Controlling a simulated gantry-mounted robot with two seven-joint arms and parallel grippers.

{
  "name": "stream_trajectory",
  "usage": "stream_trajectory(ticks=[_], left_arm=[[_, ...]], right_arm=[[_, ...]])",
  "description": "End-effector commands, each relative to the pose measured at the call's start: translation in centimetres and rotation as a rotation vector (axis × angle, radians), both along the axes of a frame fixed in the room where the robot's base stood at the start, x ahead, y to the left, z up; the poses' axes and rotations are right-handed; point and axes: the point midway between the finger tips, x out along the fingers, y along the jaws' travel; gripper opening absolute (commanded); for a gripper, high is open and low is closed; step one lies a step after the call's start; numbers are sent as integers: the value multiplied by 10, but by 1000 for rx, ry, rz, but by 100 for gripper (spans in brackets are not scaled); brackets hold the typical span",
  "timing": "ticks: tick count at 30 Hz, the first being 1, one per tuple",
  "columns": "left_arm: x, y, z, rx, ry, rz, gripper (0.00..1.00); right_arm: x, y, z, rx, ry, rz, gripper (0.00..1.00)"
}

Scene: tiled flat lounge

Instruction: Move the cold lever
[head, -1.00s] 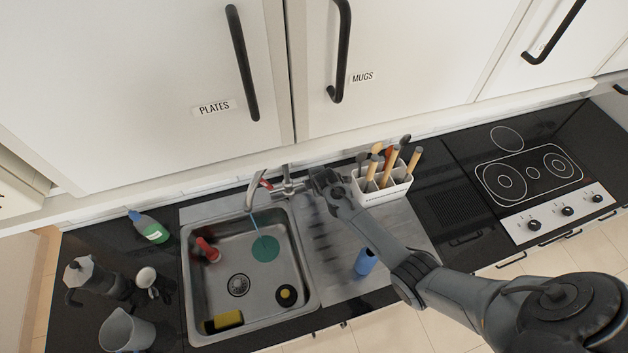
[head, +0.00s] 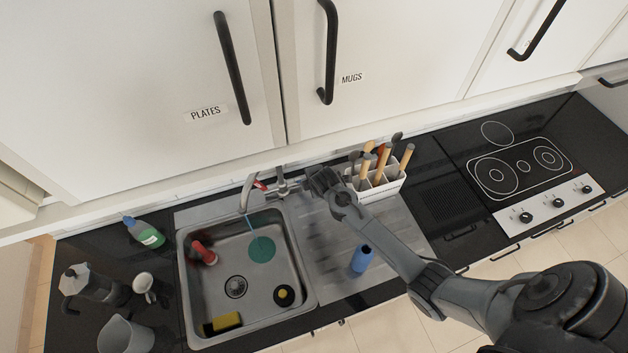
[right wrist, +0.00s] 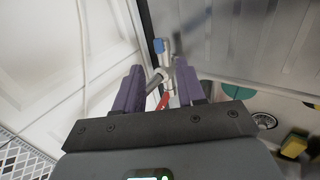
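The tap (head: 282,187) stands behind the sink, with its curved spout reaching over the basin. In the right wrist view the cold lever (right wrist: 159,46) shows a blue end, beyond the fingertips. The red-marked lever (right wrist: 163,101) shows lower, between the fingers; its red also shows in the head view (head: 262,185). My right gripper (right wrist: 159,72) is open, its two purple fingers apart on either side of the tap's body. In the head view my right gripper (head: 312,181) is just right of the tap and hides the blue end. My left gripper is in neither view.
A white utensil holder (head: 388,190) stands close right of my right gripper. A blue cup (head: 361,259) is on the drainboard. The sink (head: 215,270) holds a brush, a sponge and a green disc. Cupboard doors (head: 130,90) rise behind.

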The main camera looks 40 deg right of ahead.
Motion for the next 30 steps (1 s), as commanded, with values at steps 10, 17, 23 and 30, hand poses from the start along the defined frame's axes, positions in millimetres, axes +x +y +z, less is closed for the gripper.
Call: stream_trajectory(ticks=[10, 17, 23, 30], left_arm=[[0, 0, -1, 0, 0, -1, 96], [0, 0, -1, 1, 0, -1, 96], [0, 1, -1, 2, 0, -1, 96], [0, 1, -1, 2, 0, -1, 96]], right_arm=[[-17, 7, 25, 0, 1, 0, 39], [-19, 8, 28, 0, 1, 0, 39], [-19, 8, 27, 3, 0, -3, 27], [-29, 8, 18, 111, 15, -180, 0]])
